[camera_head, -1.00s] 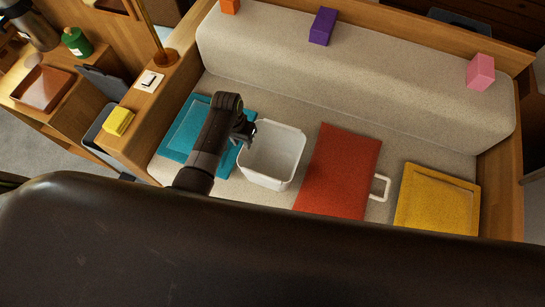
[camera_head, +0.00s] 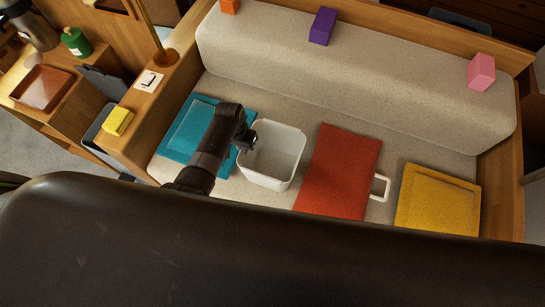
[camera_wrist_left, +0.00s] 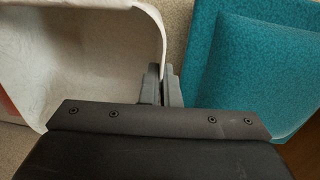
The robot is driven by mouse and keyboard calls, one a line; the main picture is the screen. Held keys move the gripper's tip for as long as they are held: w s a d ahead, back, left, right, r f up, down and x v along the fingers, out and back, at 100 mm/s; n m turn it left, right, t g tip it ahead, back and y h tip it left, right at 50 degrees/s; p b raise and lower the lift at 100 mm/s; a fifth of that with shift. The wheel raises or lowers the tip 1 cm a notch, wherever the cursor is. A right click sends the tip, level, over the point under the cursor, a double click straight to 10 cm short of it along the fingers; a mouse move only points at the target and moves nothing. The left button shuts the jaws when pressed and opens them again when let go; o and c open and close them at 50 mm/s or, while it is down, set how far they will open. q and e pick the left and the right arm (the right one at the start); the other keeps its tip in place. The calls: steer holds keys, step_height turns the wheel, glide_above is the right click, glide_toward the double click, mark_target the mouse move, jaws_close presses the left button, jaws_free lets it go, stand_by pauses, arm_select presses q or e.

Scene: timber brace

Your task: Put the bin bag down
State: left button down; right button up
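The bin bag (camera_head: 270,158) looks like a white, open-topped, box-shaped container with rounded corners. It stands upright on the beige seat in the head view. In the left wrist view its pale wall (camera_wrist_left: 90,50) fills the upper left. My left gripper (camera_head: 246,141) is at the bag's left rim. In the left wrist view its fingers (camera_wrist_left: 161,88) are close together with the thin rim between them. The bag's underside is hidden, so contact with the seat is hard to judge. My right gripper is not in view.
A teal cushion (camera_head: 185,135) lies left of the bag and partly under my arm. A red folder-like piece (camera_head: 335,175) with a white handle (camera_head: 380,187) lies close on the right. A yellow cushion (camera_head: 437,200) is farther right. The backrest (camera_head: 350,80) stands behind.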

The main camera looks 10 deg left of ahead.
arm_select(q)
steer(key=shift+r, duration=0.15)
step_height(320, 180, up, 10)
steer(key=shift+f+p, duration=0.15)
steer(key=shift+p, duration=0.35)
stand_by(0.4)
